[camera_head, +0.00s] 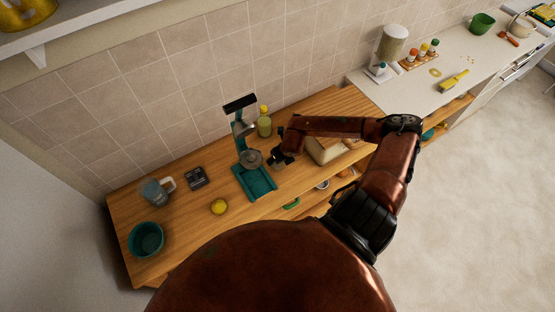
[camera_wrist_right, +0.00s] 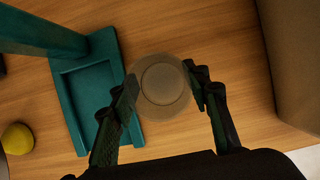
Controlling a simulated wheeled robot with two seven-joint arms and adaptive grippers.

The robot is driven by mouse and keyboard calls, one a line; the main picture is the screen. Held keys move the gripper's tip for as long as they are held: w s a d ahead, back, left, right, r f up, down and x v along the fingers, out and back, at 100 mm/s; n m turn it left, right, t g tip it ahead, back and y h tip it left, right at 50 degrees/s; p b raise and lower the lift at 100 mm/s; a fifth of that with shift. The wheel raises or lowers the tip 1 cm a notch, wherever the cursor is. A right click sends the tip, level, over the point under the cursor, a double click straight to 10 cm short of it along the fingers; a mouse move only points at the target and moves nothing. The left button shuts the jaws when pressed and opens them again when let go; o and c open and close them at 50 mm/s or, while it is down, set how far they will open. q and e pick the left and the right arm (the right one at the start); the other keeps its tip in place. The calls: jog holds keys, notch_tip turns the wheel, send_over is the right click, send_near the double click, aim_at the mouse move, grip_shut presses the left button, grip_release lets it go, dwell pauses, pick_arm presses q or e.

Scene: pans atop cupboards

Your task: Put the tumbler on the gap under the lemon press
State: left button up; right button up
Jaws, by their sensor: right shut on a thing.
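The teal lemon press (camera_head: 257,182) stands on the wooden counter, with an upright column, a dark handle on top and a grey round part over its tray-like base. Its recessed base (camera_wrist_right: 88,95) fills the left of the right wrist view. My right gripper (camera_head: 278,159) is just right of the press. It is shut on a clear round tumbler (camera_wrist_right: 162,86), seen from above between the fingers. The tumbler overlaps the base's right edge in this view; its height above the counter is hard to tell. I cannot make out the tumbler in the head view. My left gripper is not in view.
A yellow lemon (camera_head: 219,207) lies left of the press base. A bottle (camera_head: 264,122) stands behind the gripper. A beige box-like thing (camera_head: 325,150) is to the right. A scale (camera_head: 196,177), glass jug (camera_head: 157,192) and teal bowl (camera_head: 146,239) stand farther left.

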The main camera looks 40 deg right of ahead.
jog(key=shift+f, duration=0.8)
jog(key=shift+f, duration=0.2)
jog(key=o, duration=1.2)
jog(key=shift+o, duration=0.2)
jog(key=shift+r, duration=0.1)
